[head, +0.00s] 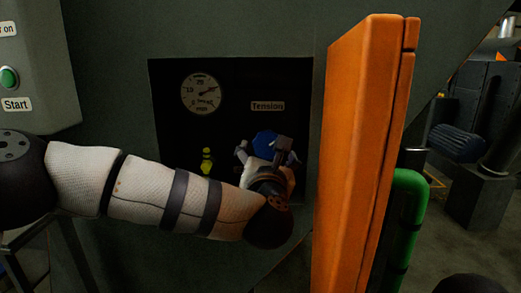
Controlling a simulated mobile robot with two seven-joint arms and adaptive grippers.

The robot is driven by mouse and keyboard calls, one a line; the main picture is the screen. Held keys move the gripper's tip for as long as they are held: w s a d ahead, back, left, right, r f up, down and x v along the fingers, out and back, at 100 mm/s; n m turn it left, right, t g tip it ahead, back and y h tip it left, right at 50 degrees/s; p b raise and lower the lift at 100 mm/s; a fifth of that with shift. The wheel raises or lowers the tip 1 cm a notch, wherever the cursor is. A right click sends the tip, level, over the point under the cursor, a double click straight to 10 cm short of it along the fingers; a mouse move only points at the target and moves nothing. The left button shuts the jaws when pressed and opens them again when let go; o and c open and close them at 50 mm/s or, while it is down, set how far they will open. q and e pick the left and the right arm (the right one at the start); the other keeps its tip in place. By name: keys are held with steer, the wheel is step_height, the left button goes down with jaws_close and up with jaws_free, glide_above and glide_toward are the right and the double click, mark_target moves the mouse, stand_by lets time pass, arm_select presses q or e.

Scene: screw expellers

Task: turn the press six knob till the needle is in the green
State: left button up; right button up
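The round white gauge (201,93) is in the dark recess of the grey-green press. Its dark needle points to the right side of the dial; a green band is too small to make out. The blue knob (265,144) is below the "Tension" label (267,106), partly hidden by my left gripper. My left gripper (266,150) is in front of the knob, its fingers spread to either side of it. Whether they touch the knob I cannot tell. My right gripper is not in view.
An open orange door (362,150) stands to the right of the recess. A green post (406,220) stands behind it. A small yellow fitting (207,161) is in the recess left of the knob. A panel with a green Start button (9,77) is at upper left.

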mark_target(267, 148)
arm_select(q)
steer(key=w, duration=0.6)
steer(key=shift+w, duration=0.25)
steer(key=shift+c, duration=0.6)
steer(key=c, duration=1)
